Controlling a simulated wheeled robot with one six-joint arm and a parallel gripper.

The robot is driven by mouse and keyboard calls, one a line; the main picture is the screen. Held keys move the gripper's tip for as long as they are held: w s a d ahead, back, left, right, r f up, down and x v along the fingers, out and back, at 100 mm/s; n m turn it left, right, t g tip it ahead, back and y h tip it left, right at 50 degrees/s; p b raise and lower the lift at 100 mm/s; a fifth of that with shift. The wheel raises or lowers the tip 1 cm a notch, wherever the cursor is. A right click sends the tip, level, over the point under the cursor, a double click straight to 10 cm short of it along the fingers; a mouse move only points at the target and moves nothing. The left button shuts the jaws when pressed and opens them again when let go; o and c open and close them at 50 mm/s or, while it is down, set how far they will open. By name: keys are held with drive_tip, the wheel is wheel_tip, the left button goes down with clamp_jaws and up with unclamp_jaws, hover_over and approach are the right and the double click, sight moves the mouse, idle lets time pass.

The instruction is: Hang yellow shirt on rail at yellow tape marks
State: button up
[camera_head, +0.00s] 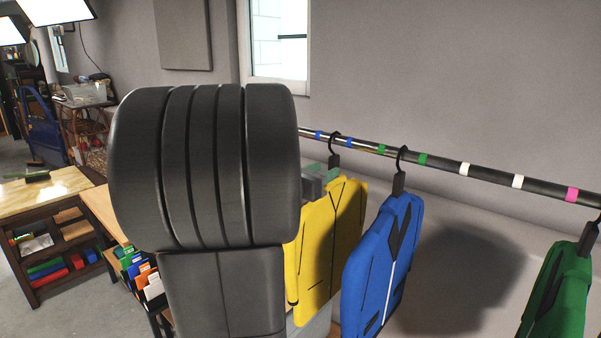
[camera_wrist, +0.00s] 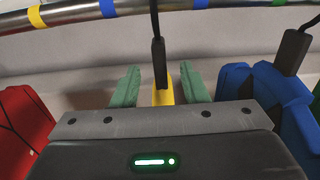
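The yellow shirt (camera_head: 342,240) hangs from a dark hanger whose hook is at the rail (camera_head: 490,177) between two blue tape marks (camera_head: 350,143). In the wrist view, its dark hanger neck (camera_wrist: 160,65) and a strip of yellow (camera_wrist: 163,97) show between my gripper's green fingers. My gripper (camera_wrist: 161,85) is open, with a visible gap on each side of the neck. One yellow tape mark (camera_wrist: 37,17) is on the rail left of the blue marks (camera_wrist: 107,8). My dark arm hides the left part of the rail in the head view.
A blue shirt (camera_head: 382,260) hangs close to the right, between green marks (camera_head: 422,159). A green shirt (camera_head: 558,295) hangs farther right. A red shirt (camera_wrist: 22,130) is at the left in the wrist view. The rail around the white marks (camera_head: 464,170) is free.

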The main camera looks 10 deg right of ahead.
sight(331, 165)
drive_tip(key=shift+p+x, duration=0.4)
drive_tip(key=shift+x, duration=1.65)
drive_tip(key=shift+c, duration=0.2)
clamp_jaws()
drive_tip(key=shift+r, duration=0.15)
drive_tip(key=shift+r, duration=0.25)
drive_tip(key=shift+s, duration=0.1)
